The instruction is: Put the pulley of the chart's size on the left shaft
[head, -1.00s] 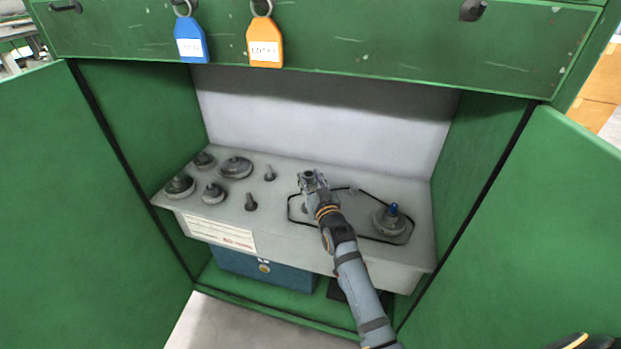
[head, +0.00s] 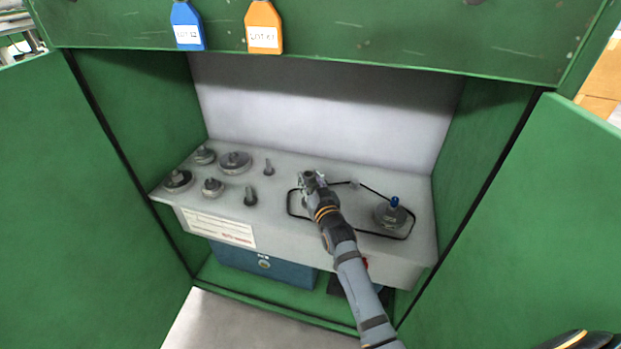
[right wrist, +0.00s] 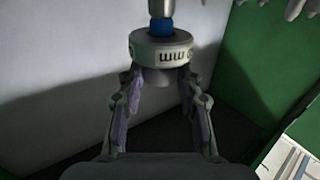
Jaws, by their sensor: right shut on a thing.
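My right gripper (head: 312,178) is over the left part of the bench top, inside the black belt outline (head: 372,190). In the right wrist view its fingers (right wrist: 160,105) are shut on the hub of a grey pulley (right wrist: 160,48) with a pale rim marked "mm", seen upside down. A blue shaft tip (right wrist: 161,27) on a metal post touches the pulley's far side in the picture. I cannot tell whether the tip is inside the bore. The left shaft is hidden by my gripper in the head view. A blue-tipped right shaft (head: 394,202) carries a grey pulley (head: 391,216).
Several pulleys, such as a large one (head: 235,162), stand at the left of the grey bench (head: 330,245) beside two bare pegs (head: 250,196). A white label (head: 218,227) is on its front, too small to read. Open green doors (head: 545,230) flank the cabinet; tags hang above.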

